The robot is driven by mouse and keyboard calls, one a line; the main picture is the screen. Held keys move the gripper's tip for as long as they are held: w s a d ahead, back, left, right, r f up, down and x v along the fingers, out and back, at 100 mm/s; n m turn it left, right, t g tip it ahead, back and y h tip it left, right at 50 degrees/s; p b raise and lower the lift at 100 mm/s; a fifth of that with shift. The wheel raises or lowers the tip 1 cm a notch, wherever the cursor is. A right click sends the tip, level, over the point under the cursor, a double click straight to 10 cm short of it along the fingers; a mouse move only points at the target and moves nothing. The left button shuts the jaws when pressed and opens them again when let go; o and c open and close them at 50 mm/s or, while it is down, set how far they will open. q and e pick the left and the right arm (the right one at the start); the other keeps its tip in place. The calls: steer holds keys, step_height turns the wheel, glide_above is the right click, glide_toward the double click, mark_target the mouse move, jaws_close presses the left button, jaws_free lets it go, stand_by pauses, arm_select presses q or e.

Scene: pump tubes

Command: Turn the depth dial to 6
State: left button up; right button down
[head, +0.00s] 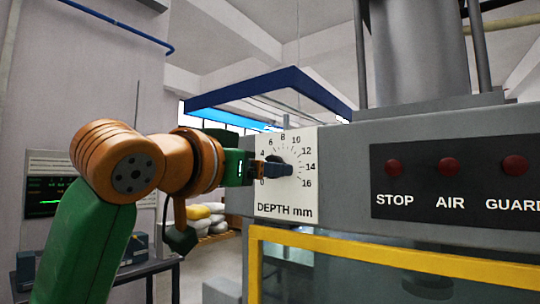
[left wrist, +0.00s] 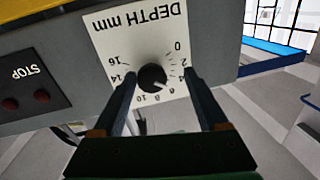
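The depth dial is a dark round knob (head: 284,170) on a white plate marked DEPTH mm (head: 285,211), with a scale from 0 to 16. In the left wrist view, upside down, the knob (left wrist: 152,78) shows a small white mark on its lower right, toward the 6 to 8 part of the scale; the exact reading is unclear. My left gripper (head: 272,168) is at the dial in the head view and hides part of the scale. In the left wrist view its fingers (left wrist: 160,74) are apart on either side of the knob, with gaps visible. My right gripper is not in view.
A dark panel (head: 455,172) with red STOP, AIR and GUARD buttons is right of the dial plate. A yellow frame (head: 390,262) runs below it. A grey cylinder (head: 420,50) stands above.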

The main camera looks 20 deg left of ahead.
arm_select(q)
steer(key=shift+w+d, duration=0.25)
steer(key=shift+d, duration=0.6)
steer(key=shift+a, duration=0.25)
jaws_close()
steer(key=m, duration=0.4)
steer(key=shift+t, duration=0.3)
jaws_free()
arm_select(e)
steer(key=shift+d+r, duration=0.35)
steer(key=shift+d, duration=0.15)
arm_select(q)
steer(key=b+v, duration=0.3)
steer(key=v, duration=0.4)
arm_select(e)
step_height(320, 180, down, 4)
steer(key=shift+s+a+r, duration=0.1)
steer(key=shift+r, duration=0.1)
